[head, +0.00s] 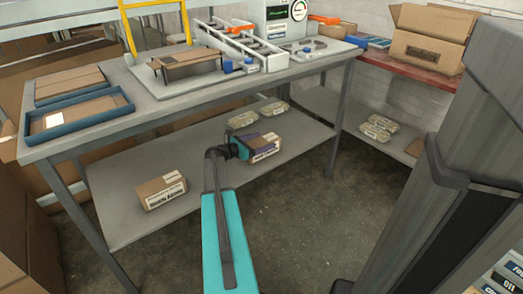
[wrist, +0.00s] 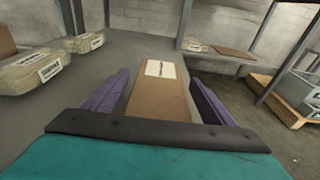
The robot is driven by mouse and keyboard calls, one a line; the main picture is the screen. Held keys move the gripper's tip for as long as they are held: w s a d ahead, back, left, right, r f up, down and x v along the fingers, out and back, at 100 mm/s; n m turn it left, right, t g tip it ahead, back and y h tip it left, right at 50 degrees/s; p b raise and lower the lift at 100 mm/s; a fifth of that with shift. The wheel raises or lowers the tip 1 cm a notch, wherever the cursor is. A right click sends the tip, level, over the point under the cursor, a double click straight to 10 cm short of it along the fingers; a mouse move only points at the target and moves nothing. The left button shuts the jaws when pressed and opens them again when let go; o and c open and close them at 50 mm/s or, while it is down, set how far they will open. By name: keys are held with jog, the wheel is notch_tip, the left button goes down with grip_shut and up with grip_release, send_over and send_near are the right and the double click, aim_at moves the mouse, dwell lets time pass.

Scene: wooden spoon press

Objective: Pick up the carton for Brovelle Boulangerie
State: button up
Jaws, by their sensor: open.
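A brown carton (head: 265,150) with a printed side label sits on the lower shelf of the workbench. In the wrist view the carton (wrist: 158,100) lies lengthwise between my purple fingers, with a white label on top. My gripper (head: 240,147) is open at this carton, one finger along each side; I cannot tell whether they touch it. The open gripper (wrist: 161,78) also shows in the wrist view. A second brown carton (head: 162,190) with a printed label sits farther left on the same shelf. The lettering on both is too small to read.
Wrapped pale bundles (head: 257,113) lie on the lower shelf (head: 110,205) behind the carton. More bundles (head: 377,128) lie on a shelf to the right. The workbench top (head: 180,98) is above, holding a blue tray (head: 75,122) and equipment. A grey bench leg (head: 340,115) stands right of the carton.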

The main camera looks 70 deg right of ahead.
dwell(0.4)
jog(key=c, duration=1.4)
jog(key=shift+o, duration=0.2)
jog(key=shift+r, duration=0.15)
jog(key=shift+r+p, duration=1.1)
jog(key=shift+r, duration=0.55)
jog(key=shift+a+r, duration=0.2)
jog(key=shift+a, duration=0.1)
jog(key=a+r+p, duration=0.1)
jog(key=a+p, duration=0.3)
jog(key=a, duration=1.1)
jog(key=shift+w+a+p, duration=0.2)
jog(key=shift+w+p, duration=0.1)
jog(key=shift+w, duration=0.15)
